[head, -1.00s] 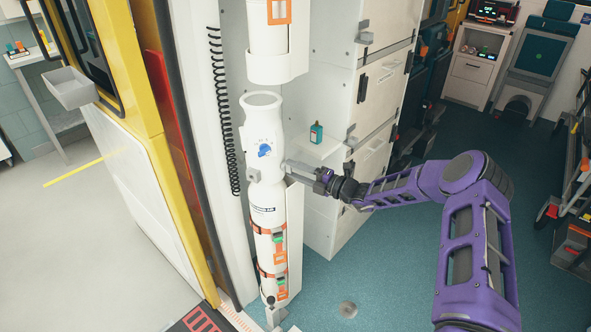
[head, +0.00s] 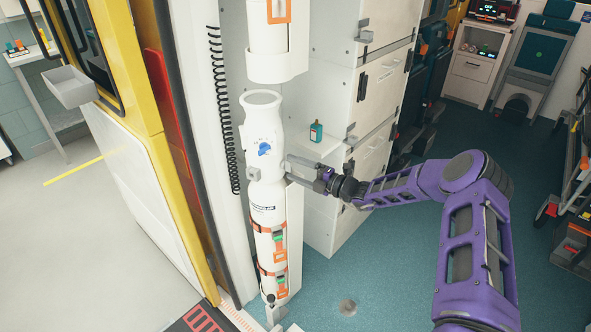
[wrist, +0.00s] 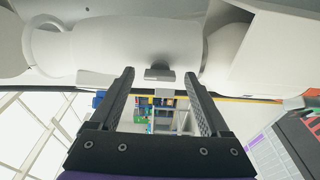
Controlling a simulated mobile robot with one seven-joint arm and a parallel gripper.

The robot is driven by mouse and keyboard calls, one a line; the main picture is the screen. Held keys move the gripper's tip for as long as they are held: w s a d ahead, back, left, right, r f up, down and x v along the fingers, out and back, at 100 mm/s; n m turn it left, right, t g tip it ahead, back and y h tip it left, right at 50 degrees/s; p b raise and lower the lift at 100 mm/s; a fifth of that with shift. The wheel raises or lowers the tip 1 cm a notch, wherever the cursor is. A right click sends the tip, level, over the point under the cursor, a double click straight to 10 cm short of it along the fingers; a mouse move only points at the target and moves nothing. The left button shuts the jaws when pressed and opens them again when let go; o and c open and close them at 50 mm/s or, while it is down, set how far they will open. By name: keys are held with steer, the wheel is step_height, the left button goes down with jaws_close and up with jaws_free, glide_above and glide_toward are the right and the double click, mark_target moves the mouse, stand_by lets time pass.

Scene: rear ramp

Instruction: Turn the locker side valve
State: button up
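My gripper (head: 291,168) is at the cylinder's right side, below the level of the blue knob. In the wrist view, my gripper (wrist: 158,78) is open, its two fingers apart. A small grey knob (wrist: 158,73) on the side of the white cylinder (wrist: 100,45) shows between the fingertips, with gaps on both sides.
White locker drawers (head: 350,150) with grey handles stand right of the cylinder. A black coiled cord (head: 225,110) hangs at the left. The teal floor (head: 370,270) is open on the right.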

steer(key=v, duration=1.7)
steer(key=shift+d, duration=0.2)
steer(key=shift+s+f, duration=0.1)
